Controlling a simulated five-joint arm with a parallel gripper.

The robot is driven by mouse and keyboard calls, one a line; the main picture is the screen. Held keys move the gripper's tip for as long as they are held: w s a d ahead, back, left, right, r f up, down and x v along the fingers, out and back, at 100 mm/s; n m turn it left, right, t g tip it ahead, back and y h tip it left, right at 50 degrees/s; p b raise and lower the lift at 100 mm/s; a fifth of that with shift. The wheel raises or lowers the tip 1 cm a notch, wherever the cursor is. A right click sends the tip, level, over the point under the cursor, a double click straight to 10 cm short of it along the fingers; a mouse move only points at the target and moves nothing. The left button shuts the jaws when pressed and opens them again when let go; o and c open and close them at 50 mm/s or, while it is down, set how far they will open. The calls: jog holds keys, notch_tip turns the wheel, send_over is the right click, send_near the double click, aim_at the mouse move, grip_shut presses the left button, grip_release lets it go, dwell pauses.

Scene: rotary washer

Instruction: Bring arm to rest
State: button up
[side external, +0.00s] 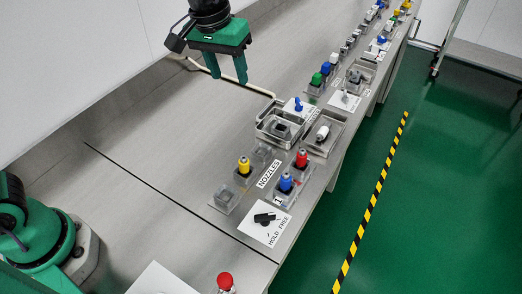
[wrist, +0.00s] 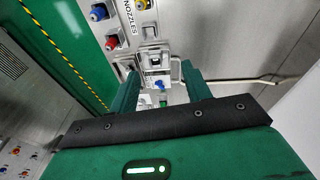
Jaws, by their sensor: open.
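My gripper (side external: 227,79) is raised above the bench at the top of the side view, with its two green fingers pointing down, apart and empty. In the wrist view my gripper (wrist: 160,80) also shows nothing between its fingertips but the scene far below. The bench (side external: 150,110) has a wide bare stretch beneath and left of it. The rest of my arm is mostly out of frame.
Red (side external: 302,158), blue (side external: 286,182) and yellow (side external: 244,165) nozzles stand in clear blocks by the NOZZLES label. Metal trays (side external: 262,133) lie behind them. A HOLD FREE card (side external: 268,228) and red button (side external: 225,282) are nearer. Several small parts line the far bench edge.

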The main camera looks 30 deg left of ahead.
jog(key=s+a+t, duration=0.1)
jog(key=s+a, duration=0.7)
jog(key=s, duration=0.2)
jog(key=s+a+m+t, duration=0.1)
jog(key=s+a+t, duration=0.1)
jog(key=s+a, duration=0.6)
jog(key=s, duration=0.2)
jog(key=shift+s+a+t+y, duration=0.3)
jog(key=shift+s+y, duration=0.1)
jog(key=shift+c, duration=0.2)
